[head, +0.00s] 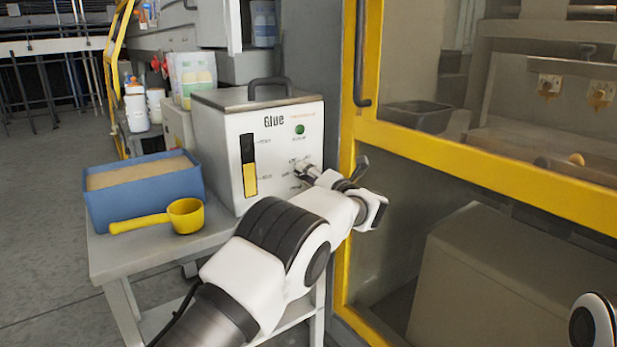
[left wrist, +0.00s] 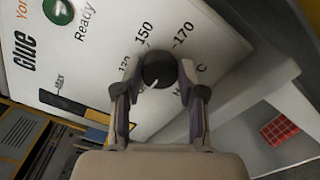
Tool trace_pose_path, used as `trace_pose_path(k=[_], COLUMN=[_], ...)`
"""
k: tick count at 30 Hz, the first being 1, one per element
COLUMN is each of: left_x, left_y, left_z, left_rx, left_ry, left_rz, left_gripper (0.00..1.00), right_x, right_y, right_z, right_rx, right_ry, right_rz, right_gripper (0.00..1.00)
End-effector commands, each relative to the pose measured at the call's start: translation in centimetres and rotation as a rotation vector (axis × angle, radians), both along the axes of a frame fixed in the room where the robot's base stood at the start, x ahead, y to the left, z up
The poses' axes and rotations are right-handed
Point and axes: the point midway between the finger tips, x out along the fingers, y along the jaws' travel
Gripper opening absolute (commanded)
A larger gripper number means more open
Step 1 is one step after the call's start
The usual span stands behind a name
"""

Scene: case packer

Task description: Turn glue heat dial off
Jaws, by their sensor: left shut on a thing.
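The white glue box (head: 290,140), marked "Glue", stands on a grey cart. A small light mark on the dial's face points down-left in that view. My left gripper (left wrist: 159,76) is shut on the dial, one finger on each side of it. In the head view my left gripper (head: 305,172) is at the box's front face and hides most of the dial. My right gripper is out of view.
A green "Ready" light (head: 300,129) and a yellow level gauge (head: 249,165) are on the box front. A blue tub (head: 145,195) and a yellow scoop (head: 170,217) sit left on the cart (head: 150,255). A yellow-framed machine door (head: 400,140) stands close on the right.

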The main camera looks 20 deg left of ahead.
Motion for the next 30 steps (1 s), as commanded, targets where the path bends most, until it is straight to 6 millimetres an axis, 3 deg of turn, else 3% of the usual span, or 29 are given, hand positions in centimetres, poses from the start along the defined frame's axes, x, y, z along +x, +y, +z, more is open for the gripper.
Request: trace_pose_path(k=[7, 8, 9, 10, 22, 30], left_x=[0.0, 0.0, 0.0, 0.0, 0.0, 0.0], left_y=[0.0, 0.0, 0.0, 0.0, 0.0, 0.0], left_z=[-0.1, -0.1, -0.1, -0.1, 0.8, 7.2], left_rx=[0.0, 0.0, 0.0, 0.0, 0.0, 0.002], left_ry=[0.002, 0.002, 0.002, 0.002, -0.001, -0.009], left_rz=[0.0, 0.0, 0.0, 0.0, 0.001, 0.002], left_gripper=[0.05, 0.43, 0.58, 0.65, 0.65, 0.65], right_x=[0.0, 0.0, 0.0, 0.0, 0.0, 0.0], right_y=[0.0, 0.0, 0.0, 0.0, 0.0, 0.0], right_z=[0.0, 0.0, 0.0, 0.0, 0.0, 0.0], right_rx=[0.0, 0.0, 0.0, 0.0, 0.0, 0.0], right_ry=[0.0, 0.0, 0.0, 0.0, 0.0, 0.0], right_rz=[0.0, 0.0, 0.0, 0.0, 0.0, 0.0], right_gripper=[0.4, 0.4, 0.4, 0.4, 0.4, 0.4])
